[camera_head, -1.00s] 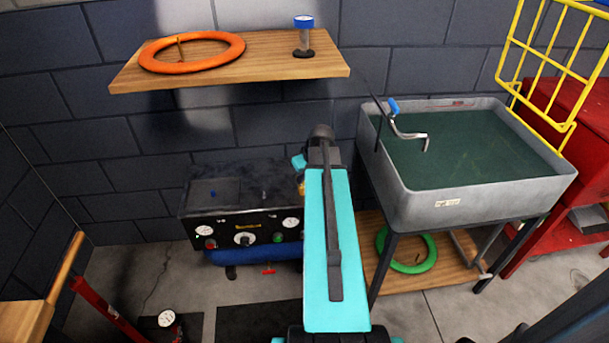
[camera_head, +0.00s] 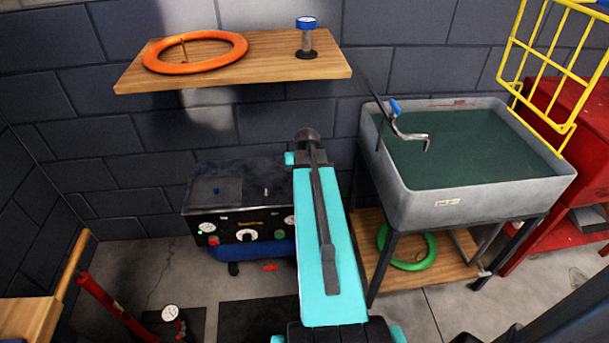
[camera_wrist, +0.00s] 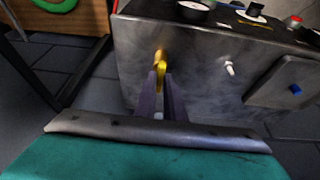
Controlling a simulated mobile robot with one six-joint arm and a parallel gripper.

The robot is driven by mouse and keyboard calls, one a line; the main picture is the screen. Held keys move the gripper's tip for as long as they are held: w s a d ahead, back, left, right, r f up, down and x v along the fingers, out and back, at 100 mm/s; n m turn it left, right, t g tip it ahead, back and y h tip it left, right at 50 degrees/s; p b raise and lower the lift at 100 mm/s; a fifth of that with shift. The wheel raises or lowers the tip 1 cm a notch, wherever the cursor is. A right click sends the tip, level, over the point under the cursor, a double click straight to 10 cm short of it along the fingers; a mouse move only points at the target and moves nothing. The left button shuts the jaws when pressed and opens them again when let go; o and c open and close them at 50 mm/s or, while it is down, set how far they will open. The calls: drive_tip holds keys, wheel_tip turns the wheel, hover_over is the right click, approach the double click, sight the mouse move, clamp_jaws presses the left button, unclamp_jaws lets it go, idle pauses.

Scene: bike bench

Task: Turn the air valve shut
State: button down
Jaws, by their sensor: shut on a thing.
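The yellow air valve handle (camera_wrist: 161,60) sticks out from the grey side of the compressor unit (camera_wrist: 190,72) in the wrist view. My gripper (camera_wrist: 161,84) is shut on the handle, with its two dark fingers close on either side of it. In the head view the compressor unit (camera_head: 268,187) stands on the floor below the shelf, with gauges and knobs on its front. The valve and my fingertips are hidden behind my arm there.
A wooden shelf (camera_head: 270,72) above holds an orange ring (camera_head: 160,63) and a blue-topped stand (camera_head: 306,40). A grey sink (camera_head: 450,205) stands at right with a green ring (camera_head: 421,262) beneath. A floor pump (camera_head: 115,308) stands front left.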

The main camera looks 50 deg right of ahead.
drive_tip(key=shift+s, duration=0.1)
drive_tip(key=c, duration=1.8)
unclamp_jaws()
drive_tip(key=shift+c, duration=0.2)
drive_tip(key=shift+r, duration=0.1)
drive_tip(key=v, duration=1.3)
drive_tip(key=shift+r, duration=0.25)
drive_tip(key=shift+a, duration=0.1)
